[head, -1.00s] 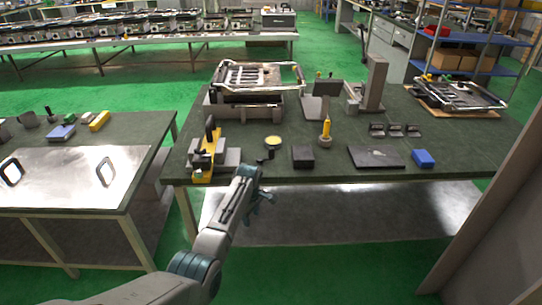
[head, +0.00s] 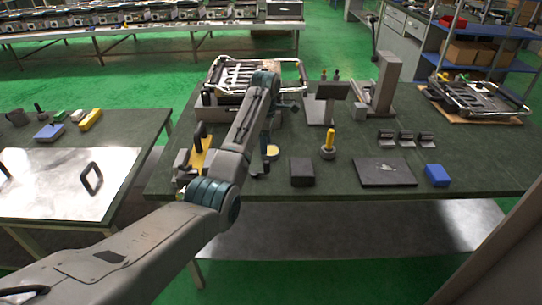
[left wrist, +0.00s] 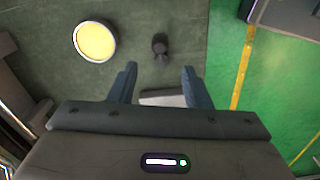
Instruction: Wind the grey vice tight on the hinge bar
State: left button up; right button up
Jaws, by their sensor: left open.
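A yellow-based fixture with grey blocks and an upright black handle (head: 200,137) stands at the table's left front, partly hidden behind my arm. I cannot tell for sure whether it is the grey vice. A silver tube-framed device (head: 222,76) stands at the back left; I cannot pick out the hinge bar for certain. My left gripper (head: 268,128) is over the table's left part, mostly hidden by its own arm. In the left wrist view its two blue fingers (left wrist: 160,84) are apart, with nothing between their tips. A light grey block (left wrist: 162,98) shows below, partly covered by the gripper body.
A yellow round dish (head: 271,152) and a small dark knob (left wrist: 160,46) are close by. A black block (head: 302,172), a yellow-handled tool (head: 328,143), a dark plate (head: 384,172) and a blue block (head: 437,175) lie to the right. A grey upright stand (head: 386,80) is behind.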

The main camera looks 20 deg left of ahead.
aim_at(266, 162)
pick_arm(q)
jog(key=shift+w, duration=0.3)
jog(key=shift+f, duration=0.3)
jog(key=f, duration=0.2)
jog(key=s+f+p, duration=0.1)
jog(key=shift+f, duration=0.35)
jog(key=f, duration=0.4)
jog(key=shift+w+f, duration=0.3)
jog(key=shift+s+f+p, duration=0.1)
jog(key=shift+f+p, duration=0.2)
jog(key=shift+f, duration=0.35)
pick_arm(e)
jog(key=shift+s+a+r, duration=0.4)
jog(key=shift+s+r, duration=0.05)
jog(key=shift+r, duration=0.2)
